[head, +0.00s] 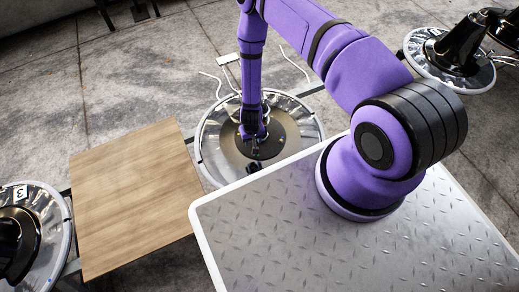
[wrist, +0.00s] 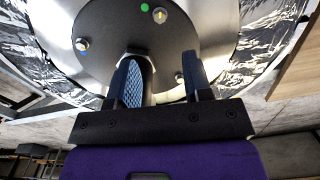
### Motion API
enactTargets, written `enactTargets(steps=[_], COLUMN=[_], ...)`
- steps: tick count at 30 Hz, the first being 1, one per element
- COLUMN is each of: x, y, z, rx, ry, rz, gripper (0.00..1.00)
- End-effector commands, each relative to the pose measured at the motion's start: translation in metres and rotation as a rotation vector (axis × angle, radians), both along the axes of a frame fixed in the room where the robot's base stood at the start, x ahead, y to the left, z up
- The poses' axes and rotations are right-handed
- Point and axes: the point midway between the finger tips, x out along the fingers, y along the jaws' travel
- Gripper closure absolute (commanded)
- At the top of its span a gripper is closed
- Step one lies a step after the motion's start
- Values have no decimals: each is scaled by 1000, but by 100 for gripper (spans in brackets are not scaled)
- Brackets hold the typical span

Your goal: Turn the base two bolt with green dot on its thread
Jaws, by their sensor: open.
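The middle chair base (head: 212,150) is a shiny round disc with a dark centre plate, and my gripper (head: 254,143) is over it. Its number is not visible. In the wrist view the dark plate (wrist: 118,50) carries a bolt with a yellow mark (wrist: 160,14), with a green dot (wrist: 145,7) just left of it at the top edge. A second bolt (wrist: 82,44) is at the left. A third, yellow-marked bolt (wrist: 180,77) shows near the right finger. My gripper (wrist: 161,64) is open, fingers apart, with nothing visibly held.
A base marked 3 (head: 58,238) lies at the left, and another base (head: 424,72) with a black part stands at the upper right. A wooden panel (head: 135,190) lies left of the middle base. Bent pale rods (head: 211,80) stick up behind it.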

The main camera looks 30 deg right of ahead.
Motion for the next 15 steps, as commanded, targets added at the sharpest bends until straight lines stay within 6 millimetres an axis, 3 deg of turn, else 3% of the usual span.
enactTargets(steps=[7,15], x=[0,-1], y=[2,1], z=[-16,-61], rx=[-1,-1], ry=[2,2], rz=[34,30], gripper=[54,54])
